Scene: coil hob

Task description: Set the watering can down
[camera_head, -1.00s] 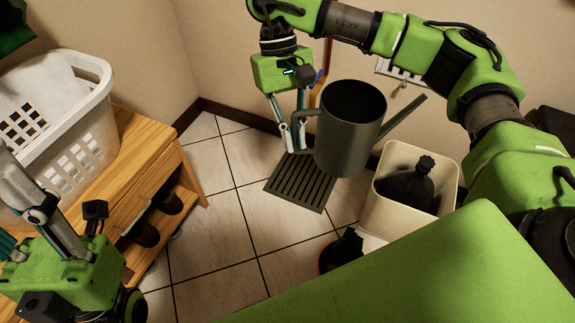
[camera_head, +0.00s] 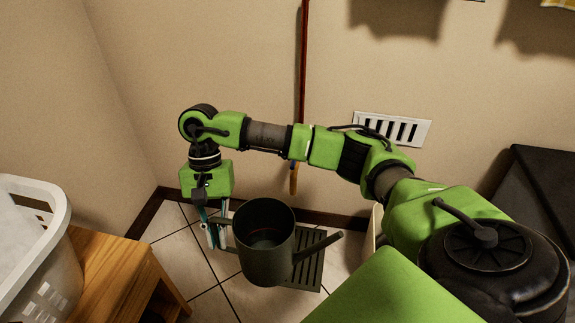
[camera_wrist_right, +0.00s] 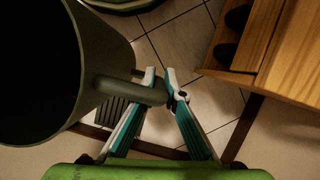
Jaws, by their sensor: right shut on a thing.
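The dark grey-green watering can (camera_head: 265,250) is upright, its open top facing my head camera and its spout pointing right. My right gripper (camera_head: 222,238) is at its left side, shut on its handle. In the right wrist view the can (camera_wrist_right: 75,75) fills the left, and the fingers (camera_wrist_right: 161,82) close around the end of the handle. A dark slatted grate (camera_head: 308,268) lies on the floor behind and partly under the can in the picture. The can's base seems above the floor, but its height is hard to tell. My left gripper is out of view.
A white laundry basket (camera_head: 35,250) stands on a wooden bench (camera_head: 105,275) at the left. A wall vent (camera_head: 392,129) and an upright pole (camera_head: 301,90) are at the back wall. A cream bin (camera_head: 376,228) is mostly hidden behind my right arm. Tiled floor (camera_head: 175,233) is clear left of the can.

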